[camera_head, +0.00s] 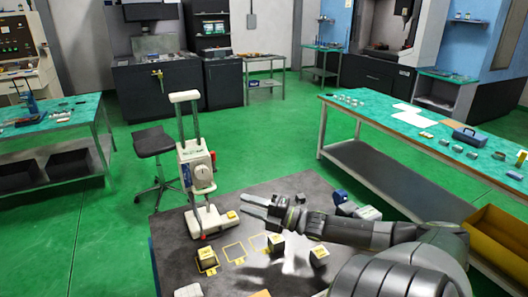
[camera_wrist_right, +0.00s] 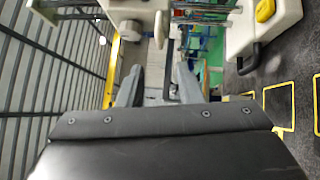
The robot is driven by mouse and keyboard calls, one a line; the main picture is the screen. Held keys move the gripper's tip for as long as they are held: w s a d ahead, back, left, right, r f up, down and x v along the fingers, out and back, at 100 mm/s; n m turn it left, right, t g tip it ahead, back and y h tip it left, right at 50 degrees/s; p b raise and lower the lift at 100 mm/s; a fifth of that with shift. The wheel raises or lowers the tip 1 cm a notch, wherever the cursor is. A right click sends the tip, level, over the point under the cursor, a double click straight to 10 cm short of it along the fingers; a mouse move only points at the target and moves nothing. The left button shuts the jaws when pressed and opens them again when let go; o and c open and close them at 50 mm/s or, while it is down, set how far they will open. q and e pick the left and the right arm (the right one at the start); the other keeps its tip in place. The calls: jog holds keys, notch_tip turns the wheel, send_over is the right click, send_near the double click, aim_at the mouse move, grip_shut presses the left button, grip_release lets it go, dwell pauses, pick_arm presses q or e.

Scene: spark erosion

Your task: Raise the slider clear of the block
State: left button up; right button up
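The white slider (camera_head: 199,172), a boxy head with a round dial, sits on the twin posts of a white stand. The stand's white base (camera_head: 208,221) is on the dark table, with a small yellow-topped block (camera_head: 232,215) at its right end. A gap shows between slider and base in the head view. My right gripper (camera_head: 250,206) is to the right of the stand, apart from the slider, its fingers pointing left. In the wrist view its fingers (camera_wrist_right: 160,85) are spread with nothing gripped; the base (camera_wrist_right: 262,32) and yellow block (camera_wrist_right: 265,10) show upper right. My left gripper is out of view.
Yellow-marked cubes (camera_head: 207,261) (camera_head: 276,243) (camera_head: 319,256) and yellow outlined squares (camera_head: 235,251) lie in front of the stand. A blue item (camera_head: 340,197) is behind my right arm. A stool (camera_head: 154,145) stands behind the table.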

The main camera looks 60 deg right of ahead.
jog(key=shift+v, duration=2)
